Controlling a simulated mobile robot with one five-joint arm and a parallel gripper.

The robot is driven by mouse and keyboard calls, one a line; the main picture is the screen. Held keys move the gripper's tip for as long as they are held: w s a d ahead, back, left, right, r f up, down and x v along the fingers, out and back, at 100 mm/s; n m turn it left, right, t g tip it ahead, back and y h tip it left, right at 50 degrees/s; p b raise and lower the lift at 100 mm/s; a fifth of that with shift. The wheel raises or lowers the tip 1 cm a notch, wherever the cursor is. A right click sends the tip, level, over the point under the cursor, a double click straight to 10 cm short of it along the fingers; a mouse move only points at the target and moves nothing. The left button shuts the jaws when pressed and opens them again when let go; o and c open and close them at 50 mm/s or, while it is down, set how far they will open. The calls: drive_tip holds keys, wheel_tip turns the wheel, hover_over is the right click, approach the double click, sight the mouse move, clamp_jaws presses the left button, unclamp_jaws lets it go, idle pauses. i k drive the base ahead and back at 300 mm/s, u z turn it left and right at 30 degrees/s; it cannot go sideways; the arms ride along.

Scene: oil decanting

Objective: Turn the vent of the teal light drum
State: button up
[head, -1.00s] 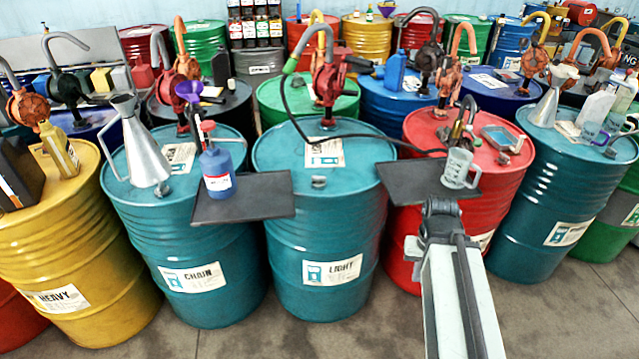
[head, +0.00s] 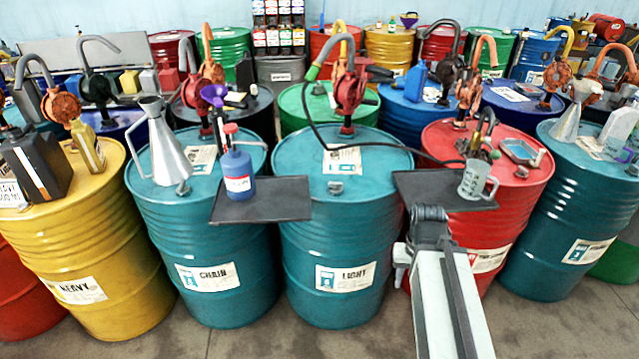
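The teal light drum (head: 345,250) stands in the middle of the front row, with a white LIGHT label on its side. Its vent appears to be the small grey fitting (head: 336,187) on the near part of its top; which way it is turned is too small to tell. A red pump with a grey-green spout and a black hose stands at the back of the lid. My arm rises from the bottom right, its visible end in front of the red drum, right of the light drum and apart from the vent. My gripper's fingers cannot be made out.
A dark tray (head: 285,204) with a blue bottle (head: 238,172) sits left of the light drum. The black hose (head: 390,153) crosses the lid. Bare floor shows in front.

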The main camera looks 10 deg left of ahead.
sight(337, 186)
drive_tip(key=u, duration=1.25)
drive_tip(key=i, duration=0.35)
drive_tip(key=u, duration=0.45)
